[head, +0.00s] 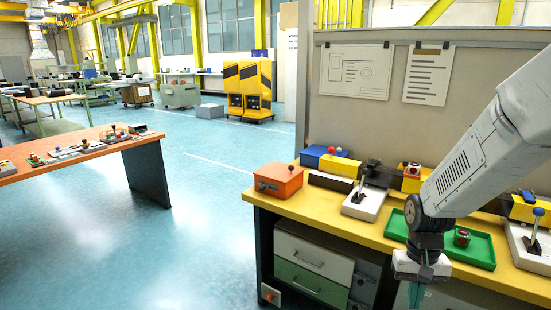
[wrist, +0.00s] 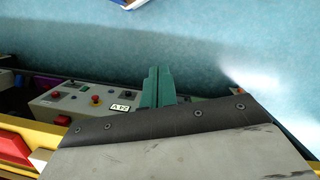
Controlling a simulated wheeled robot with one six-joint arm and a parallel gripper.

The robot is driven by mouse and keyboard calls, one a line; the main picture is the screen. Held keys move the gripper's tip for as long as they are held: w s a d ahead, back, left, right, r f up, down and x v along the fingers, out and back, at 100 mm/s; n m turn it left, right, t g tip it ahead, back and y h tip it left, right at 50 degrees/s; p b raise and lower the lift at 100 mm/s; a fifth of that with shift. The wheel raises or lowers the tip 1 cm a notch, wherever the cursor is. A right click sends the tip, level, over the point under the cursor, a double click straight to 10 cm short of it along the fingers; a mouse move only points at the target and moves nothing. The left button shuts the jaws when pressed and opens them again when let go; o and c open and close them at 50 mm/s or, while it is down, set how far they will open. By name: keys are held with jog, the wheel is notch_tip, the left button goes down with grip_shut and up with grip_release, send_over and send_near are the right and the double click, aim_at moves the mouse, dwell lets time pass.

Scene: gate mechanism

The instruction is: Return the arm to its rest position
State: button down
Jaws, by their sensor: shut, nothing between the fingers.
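My arm (head: 495,150) comes in from the right in the head view and reaches down over the front edge of the workbench. My gripper (head: 416,296) hangs in front of the yellow bench top (head: 340,225), pointing down. Its teal fingers lie side by side and closed in the wrist view (wrist: 157,85), with nothing between them. The fingertips run close to the lower picture edge in the head view.
A green tray (head: 479,250) with a small red-topped part lies behind my gripper. A lever on a white base (head: 362,203) and an orange box (head: 278,182) stand further left. A control panel (wrist: 75,103) shows in the wrist view. Open blue floor (head: 195,200) lies left of the bench.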

jog(key=s+a+r+n+t, duration=0.1)
jog(key=s+a+r, duration=0.1)
jog(key=s+r, duration=0.7)
jog(key=s+a+r+n+t, duration=0.1)
jog(key=s+a+r+t, duration=0.1)
jog(key=s+r, duration=0.7)
jog(key=shift+s+a+r+n, duration=0.3)
jog(key=shift+a+r+n, duration=0.1)
jog(key=shift+r, duration=0.2)
